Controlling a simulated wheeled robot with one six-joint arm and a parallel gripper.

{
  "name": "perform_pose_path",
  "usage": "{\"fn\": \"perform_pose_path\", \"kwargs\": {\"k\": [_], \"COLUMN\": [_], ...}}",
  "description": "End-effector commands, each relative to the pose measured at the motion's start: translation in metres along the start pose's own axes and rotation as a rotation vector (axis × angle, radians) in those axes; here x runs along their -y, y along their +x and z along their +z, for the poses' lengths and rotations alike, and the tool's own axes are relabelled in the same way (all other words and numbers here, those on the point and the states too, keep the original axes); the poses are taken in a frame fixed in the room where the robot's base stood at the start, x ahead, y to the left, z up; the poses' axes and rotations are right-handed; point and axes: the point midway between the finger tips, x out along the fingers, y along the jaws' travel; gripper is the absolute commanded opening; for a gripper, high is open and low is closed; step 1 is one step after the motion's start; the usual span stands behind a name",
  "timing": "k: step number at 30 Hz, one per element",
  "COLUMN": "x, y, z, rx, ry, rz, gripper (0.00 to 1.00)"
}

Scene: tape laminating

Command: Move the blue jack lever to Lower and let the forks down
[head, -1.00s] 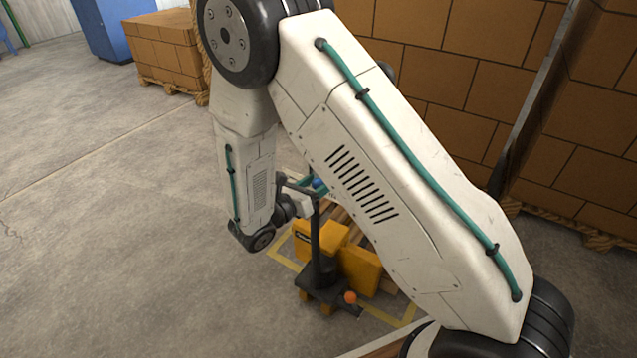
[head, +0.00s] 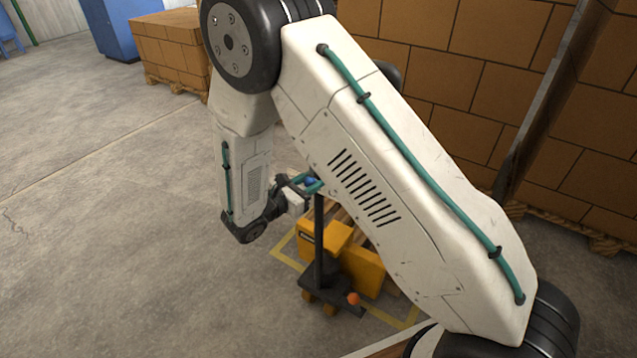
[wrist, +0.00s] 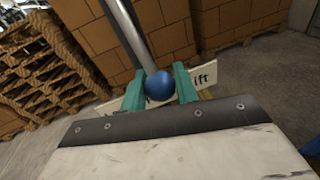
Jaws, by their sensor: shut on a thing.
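The blue ball of the jack lever (wrist: 160,86) sits between the green fingertips of my gripper (wrist: 161,90) in the wrist view. My gripper is shut on it. In the head view the blue ball (head: 310,181) shows small beside my gripper (head: 304,187), at the top of the dark upright post (head: 319,240). A metal rod (wrist: 131,35) runs up from the ball in the wrist view. A white label plate (wrist: 204,77) behind shows "ift"; the rest of its text is hidden. The yellow pallet jack (head: 358,262) stands below; its forks are mostly hidden by my arm.
An orange knob (head: 353,299) sits low on the jack's base. Yellow floor lines surround the jack. Tall stacks of brown boxes (head: 480,85) stand behind on the right. The concrete floor (head: 100,250) at left is clear.

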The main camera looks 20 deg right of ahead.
Motion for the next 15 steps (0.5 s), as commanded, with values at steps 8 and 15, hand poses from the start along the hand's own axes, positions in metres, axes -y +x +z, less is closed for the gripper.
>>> {"fn": "perform_pose_path", "kwargs": {"k": [8, 15], "x": [-0.026, -0.044], "y": [-0.005, -0.009], "z": [-0.003, 0.000], "rx": [-0.051, -0.086], "ry": [0.252, 0.430], "rz": [0.014, 0.024], "gripper": [0.00, 0.00]}}
